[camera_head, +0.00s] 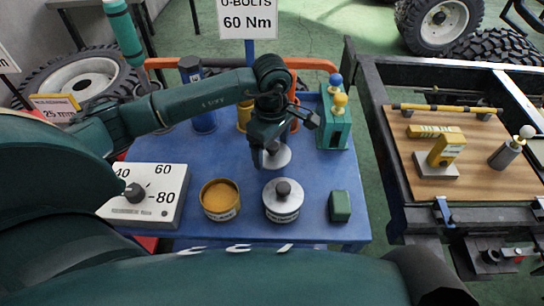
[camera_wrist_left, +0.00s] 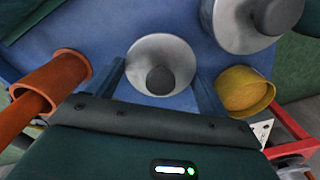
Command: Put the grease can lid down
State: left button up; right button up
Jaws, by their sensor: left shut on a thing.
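The grease can lid (camera_head: 279,157) is a silver disc under my left gripper (camera_head: 266,150), over the blue table. In the left wrist view the lid (camera_wrist_left: 140,57) has a dark knob and sits between the fingers of my left gripper (camera_wrist_left: 161,82), which is shut on it. I cannot tell whether its underside touches the table. The yellow grease can (camera_head: 221,199) stands open, full of orange-brown grease, nearer to me and to the left; it also shows in the wrist view (camera_wrist_left: 243,91). My right gripper is not in view.
A silver can with a black knob (camera_head: 283,205) stands beside the grease can. A dial box (camera_head: 160,183) is at left, a green block (camera_head: 340,206) at right, and a teal box (camera_head: 333,128) behind it. The blue table (camera_head: 230,162) has bare room around the lid.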

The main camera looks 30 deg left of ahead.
aim_at(272, 155)
pick_arm(q)
notch_tip(272, 155, down, 4)
jog(key=shift+r, duration=0.1)
jog(key=shift+f, duration=0.25)
jog(key=o, duration=1)
jog(key=shift+c, duration=0.2)
jog(key=shift+r, duration=0.3)
notch_tip(272, 155, up, 11)
jog(key=shift+f+b, duration=0.2)
jog(key=shift+b, duration=0.15)
jog(key=shift+r, duration=0.55)
